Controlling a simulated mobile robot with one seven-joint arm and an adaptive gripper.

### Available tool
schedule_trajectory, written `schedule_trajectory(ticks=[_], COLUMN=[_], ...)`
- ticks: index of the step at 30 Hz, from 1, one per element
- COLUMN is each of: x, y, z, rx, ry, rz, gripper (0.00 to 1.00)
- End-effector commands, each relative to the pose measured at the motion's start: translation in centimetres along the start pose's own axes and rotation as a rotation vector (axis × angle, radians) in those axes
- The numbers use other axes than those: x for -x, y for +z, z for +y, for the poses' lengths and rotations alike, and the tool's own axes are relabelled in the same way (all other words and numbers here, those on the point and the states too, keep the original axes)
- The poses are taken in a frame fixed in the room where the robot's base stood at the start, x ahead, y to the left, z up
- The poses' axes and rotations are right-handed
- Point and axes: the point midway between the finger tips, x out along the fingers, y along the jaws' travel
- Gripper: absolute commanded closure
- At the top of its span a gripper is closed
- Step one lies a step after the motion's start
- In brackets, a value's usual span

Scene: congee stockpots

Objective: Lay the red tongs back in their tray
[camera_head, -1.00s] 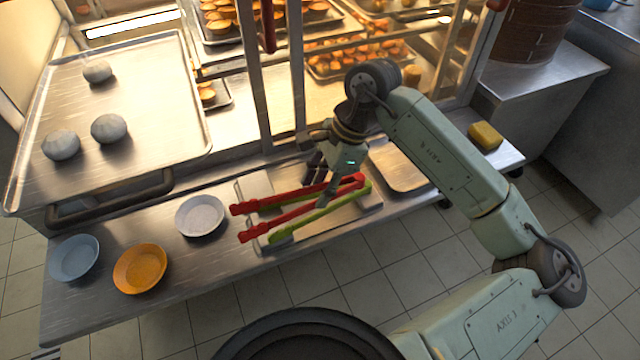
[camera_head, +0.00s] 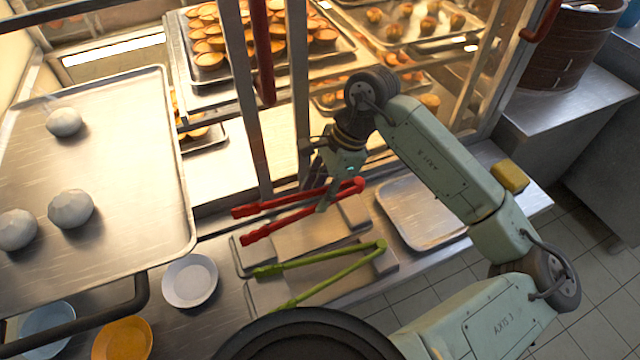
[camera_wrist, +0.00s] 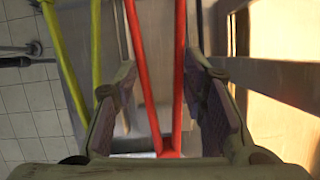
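The red tongs (camera_head: 300,212) are between the fingers of my gripper (camera_head: 322,200), held near their hinge end, with the arms spread toward the left. The green tongs (camera_head: 320,260) lie on the front part of this tray, apart from the red ones. They also show at the left in the wrist view (camera_wrist: 72,70).
An empty shallow tray (camera_head: 420,215) lies to the right, with a yellow sponge (camera_head: 510,177) beyond. A white bowl (camera_head: 190,280), orange bowl (camera_head: 122,340) and blue bowl (camera_head: 48,328) stand left. A glass cabinet's red-handled frame (camera_head: 262,60) rises close behind my gripper.

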Motion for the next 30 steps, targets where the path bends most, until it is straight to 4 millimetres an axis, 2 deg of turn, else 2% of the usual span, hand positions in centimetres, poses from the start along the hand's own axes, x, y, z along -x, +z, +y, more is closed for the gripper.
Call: schedule_trajectory(ticks=[15,22,30], x=[-5.2,-6.3,-6.5], y=[-2.0,-2.4,-2.4], z=[0.1,0.1,0.1], rx=[0.001,0.001,0.001], ry=[0.0,-0.001,-0.001], rz=[0.001,0.001,0.001], gripper=[0.65,0.65,0.65])
